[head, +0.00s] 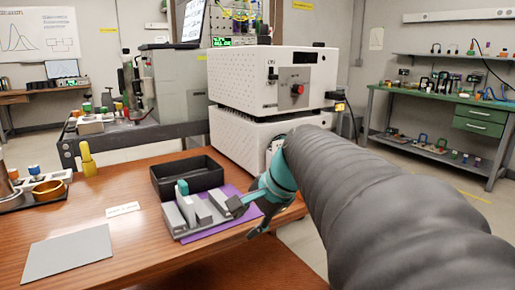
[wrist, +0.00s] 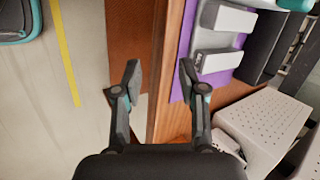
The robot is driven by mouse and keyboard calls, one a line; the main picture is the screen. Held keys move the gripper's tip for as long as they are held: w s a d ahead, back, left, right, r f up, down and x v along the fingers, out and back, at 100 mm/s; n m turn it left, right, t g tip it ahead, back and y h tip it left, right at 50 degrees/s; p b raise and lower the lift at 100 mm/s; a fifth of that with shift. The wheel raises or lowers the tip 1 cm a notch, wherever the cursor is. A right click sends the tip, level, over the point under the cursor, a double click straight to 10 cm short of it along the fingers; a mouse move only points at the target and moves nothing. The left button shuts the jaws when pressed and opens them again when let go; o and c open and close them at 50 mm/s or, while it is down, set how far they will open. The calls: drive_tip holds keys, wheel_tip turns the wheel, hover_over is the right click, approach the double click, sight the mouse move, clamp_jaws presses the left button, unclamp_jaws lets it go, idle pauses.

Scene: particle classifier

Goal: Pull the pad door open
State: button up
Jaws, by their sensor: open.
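The white machine (head: 245,75) stands behind the wooden table, its upper box on a lower box (head: 240,138). A grey panel with a red knob (head: 297,90) is on its front, with a dark latch with a yellow part (head: 338,100) at its right edge. I cannot tell which part is the pad door; my arm hides some of the lower box. My gripper (head: 252,206) is open and empty beside the purple mat, near the table's right edge. In the wrist view my gripper (wrist: 160,72) straddles the table edge, with nothing between its fingers.
The purple mat (head: 235,222) carries grey blocks (head: 200,210). A black tray (head: 188,175) stands behind them. A grey sheet (head: 68,252) and a white label (head: 123,209) lie on the table.

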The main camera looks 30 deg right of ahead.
drive_tip(key=w+d+r+m+t, duration=0.25)
drive_tip(key=d+m, duration=0.35)
drive_tip(key=d, duration=0.5)
drive_tip(key=w+d+r+m+t, duration=0.15)
drive_tip(key=d+r+m, duration=0.35)
drive_tip(key=d, duration=0.5)
drive_tip(key=w+d+r+m+t, duration=0.25)
drive_tip(key=d+m, duration=0.45)
drive_tip(key=d, duration=0.4)
drive_tip(key=shift+y, duration=0.4)
drive_tip(key=x, duration=0.8)
drive_tip(key=b+x, duration=0.1)
drive_tip(key=x, duration=0.3)
drive_tip(key=shift+w+a+r, duration=0.15)
drive_tip(key=shift+w, duration=0.25)
clamp_jaws()
